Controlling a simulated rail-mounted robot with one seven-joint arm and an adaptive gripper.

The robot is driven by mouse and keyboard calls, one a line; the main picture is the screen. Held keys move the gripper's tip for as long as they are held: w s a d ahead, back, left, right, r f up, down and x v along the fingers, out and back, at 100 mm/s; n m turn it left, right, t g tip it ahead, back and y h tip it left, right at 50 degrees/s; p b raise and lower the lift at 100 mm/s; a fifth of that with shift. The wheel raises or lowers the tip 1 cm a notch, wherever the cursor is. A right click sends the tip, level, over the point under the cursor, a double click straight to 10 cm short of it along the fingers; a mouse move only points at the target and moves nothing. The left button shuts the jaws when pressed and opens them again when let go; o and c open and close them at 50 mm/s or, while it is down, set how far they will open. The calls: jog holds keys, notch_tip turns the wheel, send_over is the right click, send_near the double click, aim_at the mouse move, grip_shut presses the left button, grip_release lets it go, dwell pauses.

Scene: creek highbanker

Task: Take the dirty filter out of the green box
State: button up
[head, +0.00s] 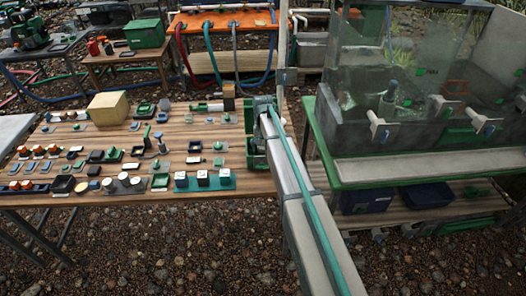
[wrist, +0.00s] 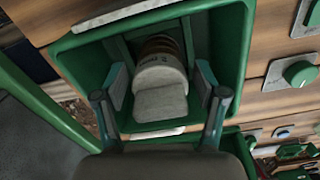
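The green box (wrist: 82,53) is open and fills the middle of the wrist view. Inside it sits the filter (wrist: 160,88), a pale, rounded cartridge with a brownish ribbed part behind and dark marking on its collar. My gripper (wrist: 162,92) is open, with one finger on each side of the filter. A narrow gap shows between each finger and the filter. The fingertips are within the box opening. In the head view, my arm reaches the right end of the wooden table, where a green housing (head: 256,152) shows beside it; the filter and fingertips are hidden there.
The wooden table (head: 215,122) holds many small parts, a tan block (head: 108,108) and a teal tray (head: 205,184). A murky glass tank (head: 400,130) in a green frame stands close to my arm's right. Another green box (head: 145,33) stands on a small table behind.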

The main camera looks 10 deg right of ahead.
jog(key=c, duration=0.9)
jog(key=shift+r, duration=0.15)
